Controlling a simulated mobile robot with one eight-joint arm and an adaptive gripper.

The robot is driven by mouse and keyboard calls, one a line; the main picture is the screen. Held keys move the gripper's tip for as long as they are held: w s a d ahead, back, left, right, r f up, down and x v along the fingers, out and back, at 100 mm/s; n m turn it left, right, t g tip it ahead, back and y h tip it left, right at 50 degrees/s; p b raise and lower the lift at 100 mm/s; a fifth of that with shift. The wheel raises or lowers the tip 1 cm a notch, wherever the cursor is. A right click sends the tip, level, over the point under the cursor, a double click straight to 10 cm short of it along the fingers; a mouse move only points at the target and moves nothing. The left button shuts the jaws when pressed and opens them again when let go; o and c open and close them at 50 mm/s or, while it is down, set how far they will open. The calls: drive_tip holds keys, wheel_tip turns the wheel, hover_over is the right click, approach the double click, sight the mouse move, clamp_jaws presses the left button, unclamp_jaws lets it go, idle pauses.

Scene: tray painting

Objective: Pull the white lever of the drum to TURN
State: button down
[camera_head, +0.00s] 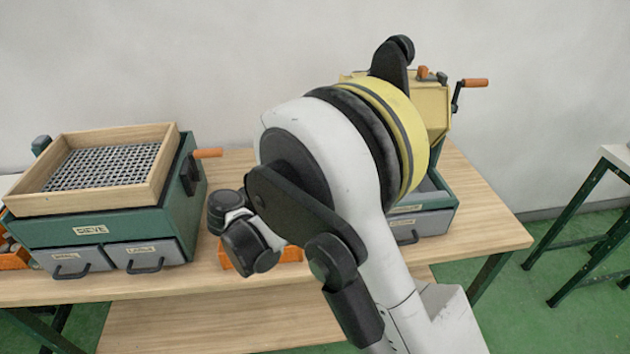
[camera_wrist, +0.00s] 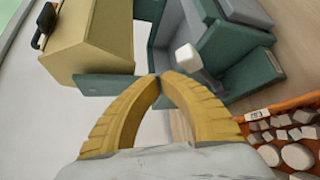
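The yellow drum (camera_wrist: 92,38) fills the upper left of the wrist view. In the head view only part of the drum (camera_head: 432,104) shows behind my arm. The white lever (camera_wrist: 187,57) has a block-shaped knob on a grey stem beside the grey and green base (camera_wrist: 238,75). My gripper (camera_wrist: 159,77) has two yellow fingers whose tips meet with nothing seen between them. The tips appear just left of and below the lever knob in the picture; I cannot tell the depth gap. In the head view the lever and fingertips are hidden, and no TURN mark is legible.
An orange bin (camera_wrist: 246,130) of pale stones lies at the right of the wrist view. A green sieve box (camera_head: 80,228) with a wooden frame stands on the left of the wooden table (camera_head: 487,217). An orange-handled crank (camera_head: 474,83) sticks out right of the drum.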

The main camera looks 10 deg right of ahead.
drive_tip(key=shift+s+f+b, duration=0.25)
drive_tip(key=shift+s+f, duration=0.15)
drive_tip(key=shift+s, duration=0.2)
drive_tip(key=shift+s+f+b, duration=0.2)
drive_tip(key=shift+s+f, duration=0.15)
drive_tip(key=shift+s, duration=0.2)
drive_tip(key=shift+s+r, duration=0.1)
drive_tip(key=shift+s, duration=0.05)
drive_tip(key=s+a+f+p, duration=0.1)
drive_tip(key=a+p, duration=0.2)
drive_tip(key=a, duration=0.5)
drive_tip(key=shift+s+f+p, duration=0.15)
drive_tip(key=shift+s+p, duration=0.15)
drive_tip(key=shift+s, duration=0.05)
